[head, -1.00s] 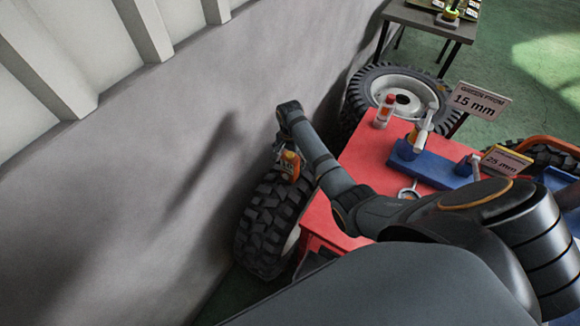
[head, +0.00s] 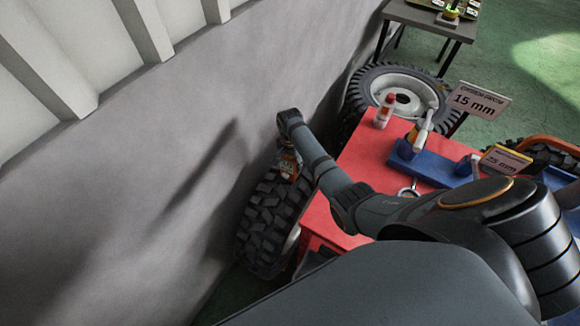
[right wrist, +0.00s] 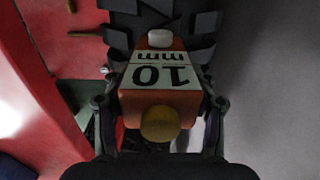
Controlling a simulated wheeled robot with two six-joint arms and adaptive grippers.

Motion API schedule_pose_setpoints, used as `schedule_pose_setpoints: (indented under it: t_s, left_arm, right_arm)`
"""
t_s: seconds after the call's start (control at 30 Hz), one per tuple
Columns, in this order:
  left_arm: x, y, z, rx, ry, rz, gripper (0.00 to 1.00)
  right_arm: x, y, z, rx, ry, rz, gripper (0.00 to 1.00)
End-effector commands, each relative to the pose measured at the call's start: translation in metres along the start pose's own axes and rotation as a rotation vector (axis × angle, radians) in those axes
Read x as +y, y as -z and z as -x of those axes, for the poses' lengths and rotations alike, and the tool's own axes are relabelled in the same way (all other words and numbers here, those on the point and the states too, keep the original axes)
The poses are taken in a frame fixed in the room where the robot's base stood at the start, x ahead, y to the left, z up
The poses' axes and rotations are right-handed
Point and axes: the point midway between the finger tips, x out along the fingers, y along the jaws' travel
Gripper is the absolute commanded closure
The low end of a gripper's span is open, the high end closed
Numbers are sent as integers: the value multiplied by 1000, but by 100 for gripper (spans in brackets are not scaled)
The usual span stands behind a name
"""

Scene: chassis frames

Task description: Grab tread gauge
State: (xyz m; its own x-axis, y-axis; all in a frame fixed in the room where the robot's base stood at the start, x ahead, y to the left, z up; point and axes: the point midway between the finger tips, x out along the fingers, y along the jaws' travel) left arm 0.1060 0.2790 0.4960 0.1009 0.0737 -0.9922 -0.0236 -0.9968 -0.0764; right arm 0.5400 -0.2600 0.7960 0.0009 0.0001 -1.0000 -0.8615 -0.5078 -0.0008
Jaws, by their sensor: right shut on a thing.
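The tread gauge (right wrist: 160,88) is an orange block with a white label reading "10 mm", upside down in the right wrist view. It has a pale knob at the far end and a yellow-brown knob at the near end. My right gripper (right wrist: 158,105) is shut on it, with a finger along each side. In the head view the gauge (head: 287,168) shows small and partly hidden by my right gripper (head: 287,158). It is at the top of the leaning tyre (head: 268,222), whose tread lies just beyond it in the wrist view. I cannot tell whether gauge and tread touch. My left gripper is out of view.
A grey wall (head: 150,170) stands close left of my right gripper. A red bench (head: 357,160) is to the right, with a blue rack (head: 432,168), a bottle (head: 385,110) and signs reading "15 mm" (head: 478,101) and "25 mm" (head: 500,161). Another tyre (head: 365,85) leans behind.

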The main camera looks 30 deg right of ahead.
Motion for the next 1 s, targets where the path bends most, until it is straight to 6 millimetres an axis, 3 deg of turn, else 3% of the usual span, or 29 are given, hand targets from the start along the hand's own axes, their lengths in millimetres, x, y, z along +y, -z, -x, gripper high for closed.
schedule_pose_setpoints:
  t_s: [0.27, 0.43, 0.7, 0.97, 1.0]
  left_arm:
    - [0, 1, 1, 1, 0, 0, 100]
    - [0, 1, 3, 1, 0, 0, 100]
    - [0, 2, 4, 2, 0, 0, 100]
    - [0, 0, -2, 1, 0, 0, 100]
    - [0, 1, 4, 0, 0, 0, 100]
  right_arm:
    - [0, 1, 6, 1, 1, 0, 89]
    - [-1, 1, 35, 4, 4, 0, 89]
    - [39, -40, 93, 1, 1, 0, 89]
    - [82, -85, 119, -1, -1, 0, 89]
    - [86, -90, 126, -2, -2, 0, 89]
